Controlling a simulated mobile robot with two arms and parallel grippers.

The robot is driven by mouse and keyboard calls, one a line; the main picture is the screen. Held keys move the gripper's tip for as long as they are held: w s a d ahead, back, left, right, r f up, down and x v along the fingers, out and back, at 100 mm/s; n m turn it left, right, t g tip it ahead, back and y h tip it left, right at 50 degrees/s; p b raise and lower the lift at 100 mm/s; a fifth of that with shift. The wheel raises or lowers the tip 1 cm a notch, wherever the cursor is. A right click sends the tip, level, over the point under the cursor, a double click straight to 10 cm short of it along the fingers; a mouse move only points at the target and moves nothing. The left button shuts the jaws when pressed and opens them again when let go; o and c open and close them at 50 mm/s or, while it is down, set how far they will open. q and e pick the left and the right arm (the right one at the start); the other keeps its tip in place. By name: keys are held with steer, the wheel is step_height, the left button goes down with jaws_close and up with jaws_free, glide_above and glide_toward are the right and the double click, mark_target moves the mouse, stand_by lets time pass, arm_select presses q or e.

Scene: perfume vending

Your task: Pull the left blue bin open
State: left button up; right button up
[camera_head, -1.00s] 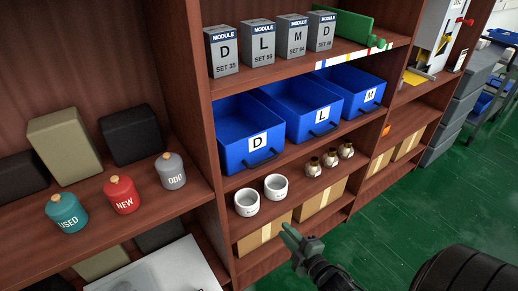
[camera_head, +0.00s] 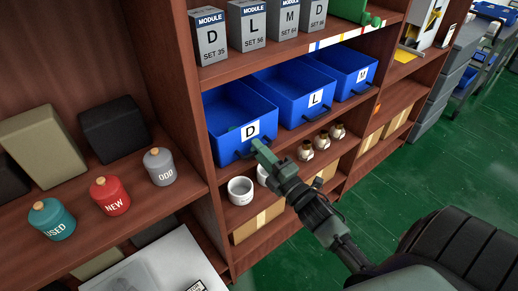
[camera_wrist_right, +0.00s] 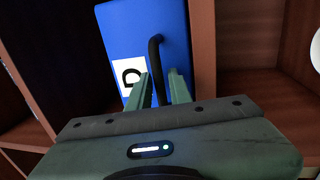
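The left blue bin (camera_head: 216,142) is marked D and stands on the middle shelf, beside the bins marked L (camera_head: 291,110) and M (camera_head: 344,84). In the right wrist view, the bin's blue front (camera_wrist_right: 135,35), its white D label (camera_wrist_right: 130,76) and its black bar handle (camera_wrist_right: 156,60) show. My right gripper (camera_head: 259,148) is at the front of this bin, over its handle in the head view. In the right wrist view the gripper's (camera_wrist_right: 160,85) two fingers are apart, with the handle between them and visible gaps. My left gripper is not in view.
Two white cups, one (camera_head: 240,190) partly beside my arm, and several small bottles (camera_head: 321,140) stand on the shelf below the bins. Cardboard boxes (camera_head: 243,229) sit lower. Module boxes (camera_head: 208,38) stand above. A wooden upright (camera_head: 170,80) borders the D bin's left. Green floor lies right.

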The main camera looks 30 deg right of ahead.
steer(key=shift+w, duration=0.1)
steer(key=shift+c, duration=0.3)
jaws_close()
stand_by(1.1)
